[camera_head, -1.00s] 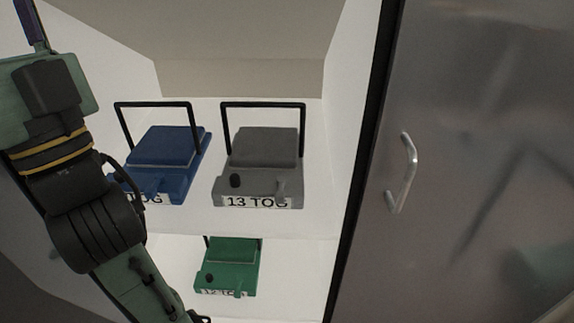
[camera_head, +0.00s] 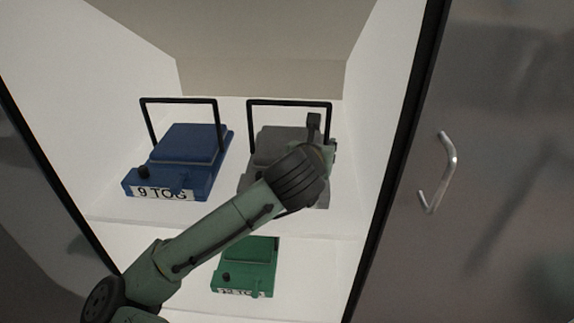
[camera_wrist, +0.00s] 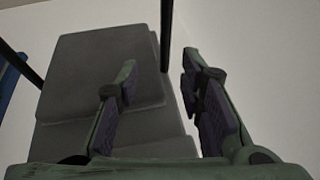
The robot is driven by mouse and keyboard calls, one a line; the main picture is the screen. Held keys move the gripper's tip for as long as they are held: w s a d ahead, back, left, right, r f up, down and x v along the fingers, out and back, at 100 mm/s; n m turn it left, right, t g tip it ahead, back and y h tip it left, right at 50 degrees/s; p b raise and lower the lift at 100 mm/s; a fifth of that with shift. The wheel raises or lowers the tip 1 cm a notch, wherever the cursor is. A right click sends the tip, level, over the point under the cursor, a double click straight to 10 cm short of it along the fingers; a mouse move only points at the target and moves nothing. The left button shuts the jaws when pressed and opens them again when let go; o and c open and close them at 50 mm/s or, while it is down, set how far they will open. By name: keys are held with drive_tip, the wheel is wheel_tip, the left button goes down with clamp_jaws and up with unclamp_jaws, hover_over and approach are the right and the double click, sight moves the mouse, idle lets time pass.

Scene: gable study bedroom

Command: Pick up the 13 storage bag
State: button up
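The grey storage bag (camera_head: 270,146) with a black upright loop handle stands on the upper shelf, at the right. My arm covers its front and label in the head view; the label read 13 TOG a second ago. In the wrist view the grey bag (camera_wrist: 95,75) fills the left and middle. My gripper (camera_wrist: 160,66) is open, its two fingers apart over the bag's right side. One handle post rises beyond the gap between the fingertips. I cannot tell whether either finger touches the bag. In the head view the fingers are mostly hidden.
A blue bag (camera_head: 180,158) labelled 9 TOG stands left of the grey one. A green bag (camera_head: 247,270) sits on the shelf below (camera_head: 325,262). White cupboard walls close in at both sides. A dark door (camera_head: 500,150) with a metal handle (camera_head: 448,175) is at the right.

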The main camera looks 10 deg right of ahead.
sight(326, 135)
drive_tip(key=shift+x, duration=0.85)
drive_tip(key=w+d, duration=0.1)
drive_tip(key=w+d+p, duration=0.1)
drive_tip(key=w, duration=0.1)
drive_tip(key=shift+w+d, duration=0.25)
drive_tip(key=shift+d, duration=0.1)
drive_tip(key=shift+w+d+f, duration=0.25)
drive_tip(key=shift+w, duration=0.25)
drive_tip(key=shift+c, duration=0.4)
clamp_jaws()
drive_tip(key=shift+r, duration=0.1)
